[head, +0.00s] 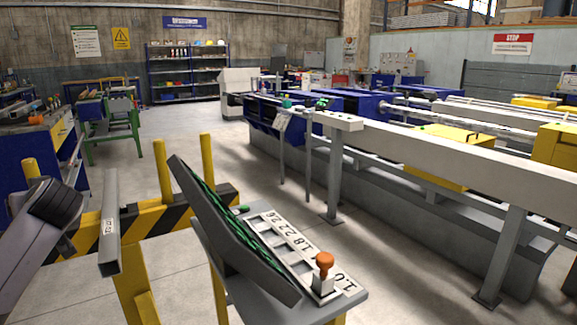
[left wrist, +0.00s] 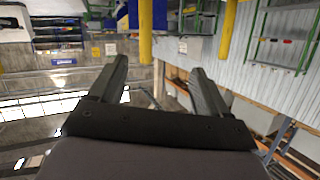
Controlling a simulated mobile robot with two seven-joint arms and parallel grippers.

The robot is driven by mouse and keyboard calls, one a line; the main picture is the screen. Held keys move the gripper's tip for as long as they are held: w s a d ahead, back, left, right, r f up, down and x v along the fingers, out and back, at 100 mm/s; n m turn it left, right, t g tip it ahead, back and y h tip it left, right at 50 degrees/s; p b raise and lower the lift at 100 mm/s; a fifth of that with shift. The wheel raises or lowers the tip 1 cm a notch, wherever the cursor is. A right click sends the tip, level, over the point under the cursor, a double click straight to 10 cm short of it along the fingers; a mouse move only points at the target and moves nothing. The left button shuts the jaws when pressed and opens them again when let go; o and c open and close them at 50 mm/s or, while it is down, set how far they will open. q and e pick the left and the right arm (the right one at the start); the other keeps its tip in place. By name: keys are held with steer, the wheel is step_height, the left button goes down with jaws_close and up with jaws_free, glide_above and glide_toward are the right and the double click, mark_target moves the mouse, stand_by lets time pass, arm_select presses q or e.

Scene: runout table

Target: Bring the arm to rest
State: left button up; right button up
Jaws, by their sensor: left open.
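My left arm comes in at the lower left of the head view, with the dark body of my left gripper (head: 55,207) beside an upright-looking grey bar. In the left wrist view, my left gripper (left wrist: 158,85) has its two dark fingers spread well apart. Nothing is between them, only the far background. In the head view the fingers are mostly hidden or hard to make out. My right gripper is in neither view.
A long runout table (head: 430,140) fills the right. Open floor lies behind the barrier.

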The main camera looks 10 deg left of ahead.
arm_select(q)
steer(key=s+a+r+g+y, duration=0.1)
steer(key=s+a+r+y, duration=0.1)
steer(key=s+a+r, duration=0.3)
steer(key=d+f+m+t+h, duration=0.35)
steer(key=d+f+m, duration=0.4)
steer(key=f, duration=0.65)
steer(key=d+f+m+t+h, duration=0.2)
steer(key=d+f+m+h, duration=0.5)
steer(key=f, duration=0.7)
steer(key=s+d+f+m+g+h, duration=0.2)
steer(key=s+d+f+m+h, duration=0.45)
steer(key=s+d+f, duration=0.65)
steer(key=s+d+f+n+t, duration=0.1)
steer(key=s+d+n, duration=0.2)
steer(key=d+n, duration=0.9)
step_height(320, 180, up, 11)
steer(key=d+m+p, duration=0.2)
steer(key=m+p, duration=0.2)
steer(key=p, duration=1)
steer(key=shift+s+d+r, duration=0.15)
steer(key=shift+s, duration=0.15)
